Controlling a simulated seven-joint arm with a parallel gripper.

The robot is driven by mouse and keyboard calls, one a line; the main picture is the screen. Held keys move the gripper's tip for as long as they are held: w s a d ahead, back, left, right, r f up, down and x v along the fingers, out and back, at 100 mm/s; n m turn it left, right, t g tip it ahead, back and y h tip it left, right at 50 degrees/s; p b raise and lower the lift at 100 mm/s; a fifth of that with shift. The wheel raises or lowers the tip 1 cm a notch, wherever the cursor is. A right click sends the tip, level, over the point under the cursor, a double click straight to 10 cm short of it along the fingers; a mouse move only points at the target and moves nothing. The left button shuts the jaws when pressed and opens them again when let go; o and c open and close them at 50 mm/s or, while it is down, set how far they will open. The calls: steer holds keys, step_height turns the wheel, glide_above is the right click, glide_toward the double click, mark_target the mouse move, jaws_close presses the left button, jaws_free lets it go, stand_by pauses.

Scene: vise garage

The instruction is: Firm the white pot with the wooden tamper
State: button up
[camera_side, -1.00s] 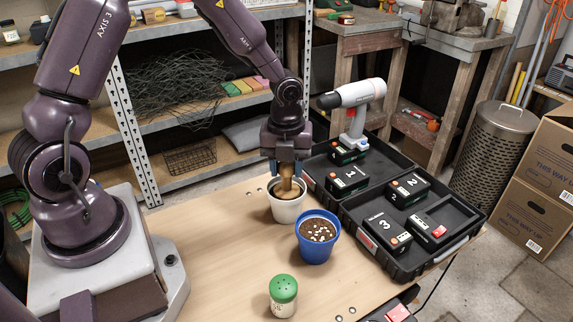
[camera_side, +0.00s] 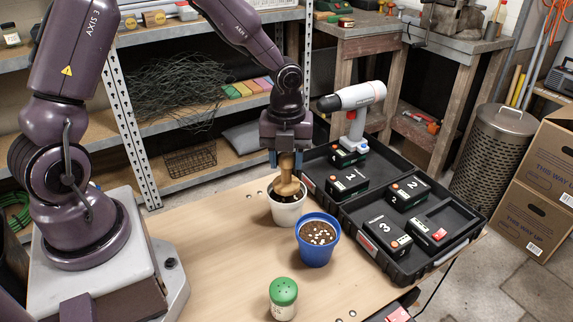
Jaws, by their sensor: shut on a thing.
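My gripper (camera_side: 286,158) is shut on the wooden tamper (camera_side: 286,176) and holds it upright, pointing down. The tamper's wide round foot is at the mouth of the white pot (camera_side: 287,212), with dark soil showing around it inside the rim. The foot sits a little high, near rim level; I cannot tell whether it touches the soil. The white pot stands on the wooden table.
A blue pot (camera_side: 318,245) of soil with white bits stands just right and in front of the white pot. A green-topped shaker (camera_side: 283,297) is nearer the front. An open black case (camera_side: 408,262) with numbered battery packs and a drill (camera_side: 353,97) lies to the right. The left table area is clear.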

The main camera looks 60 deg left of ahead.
steer(key=shift+r, duration=2.1)
steer(key=shift+r, duration=3)
